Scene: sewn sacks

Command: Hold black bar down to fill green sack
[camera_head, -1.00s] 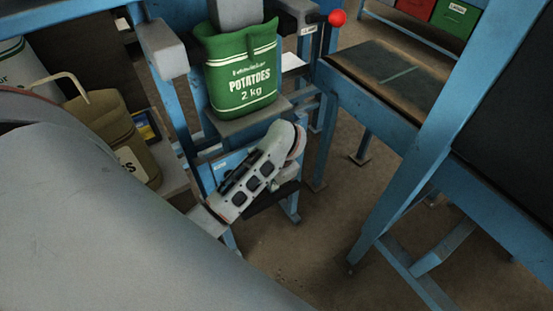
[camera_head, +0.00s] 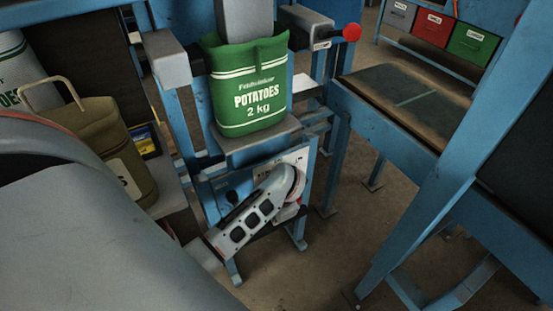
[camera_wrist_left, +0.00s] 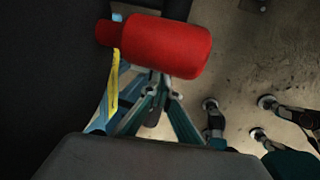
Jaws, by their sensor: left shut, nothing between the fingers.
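The green sack (camera_head: 250,90), marked POTATOES 2 kg, stands upright on a grey shelf (camera_head: 255,141) under a grey spout (camera_head: 244,20). A black bar (camera_head: 328,39) with a red knob (camera_head: 351,33) sticks out to the right of the spout. My left gripper (camera_head: 292,190) is below the shelf, under the sack and well below that bar. It is shut and empty. It hides what is behind it. A red rounded cylinder (camera_wrist_left: 165,45) lies close to the camera in the left wrist view; I cannot tell if it is that knob. My right gripper is not in view.
A brown sack (camera_head: 105,140) stands at the left beside my left arm. A blue frame and bench (camera_head: 395,105) stand at the right, with their legs on the floor. Grey, red and green bins (camera_head: 434,27) are at the back right. Open floor (camera_head: 290,265) lies between the frames.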

